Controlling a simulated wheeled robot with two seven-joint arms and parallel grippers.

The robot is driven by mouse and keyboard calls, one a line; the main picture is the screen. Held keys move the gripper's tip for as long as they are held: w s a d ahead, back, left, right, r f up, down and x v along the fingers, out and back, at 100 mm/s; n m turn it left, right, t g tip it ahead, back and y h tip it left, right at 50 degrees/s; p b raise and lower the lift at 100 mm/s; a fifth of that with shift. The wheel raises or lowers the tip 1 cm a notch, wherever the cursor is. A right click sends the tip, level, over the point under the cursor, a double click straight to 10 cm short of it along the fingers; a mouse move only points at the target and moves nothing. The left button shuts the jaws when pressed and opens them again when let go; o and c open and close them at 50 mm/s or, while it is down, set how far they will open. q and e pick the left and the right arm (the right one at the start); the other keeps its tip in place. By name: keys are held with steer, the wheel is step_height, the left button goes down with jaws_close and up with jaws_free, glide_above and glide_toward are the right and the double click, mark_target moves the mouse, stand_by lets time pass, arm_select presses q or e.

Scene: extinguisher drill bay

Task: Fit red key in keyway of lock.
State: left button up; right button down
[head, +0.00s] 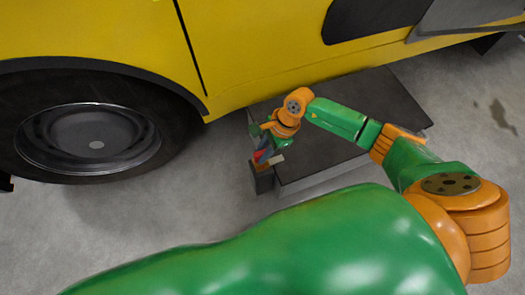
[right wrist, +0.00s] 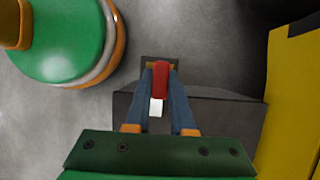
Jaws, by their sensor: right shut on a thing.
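My right gripper (head: 263,157) is shut on the red key, and its blue-grey fingers point down in the head view. In the right wrist view the red key (right wrist: 160,82) lies between the two fingers of the gripper (right wrist: 160,70), with a white piece (right wrist: 155,108) at its near end. A small brass-coloured lock (head: 263,167) sits on a dark block just below the fingertips. Its brass edge (right wrist: 147,65) shows around the fingertips in the right wrist view. The keyway is hidden, so I cannot tell whether the key is in it. My left gripper is not in view.
The dark block (head: 262,183) stands at the left end of a low dark-topped platform (head: 330,150). A yellow vehicle (head: 260,50) with a black wheel (head: 90,140) stands close behind. Grey floor lies open at the left and right.

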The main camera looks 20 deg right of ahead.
steer(key=shift+f+b, duration=1.2)
steer(key=shift+f, duration=0.1)
steer(key=c, duration=0.7)
jaws_free()
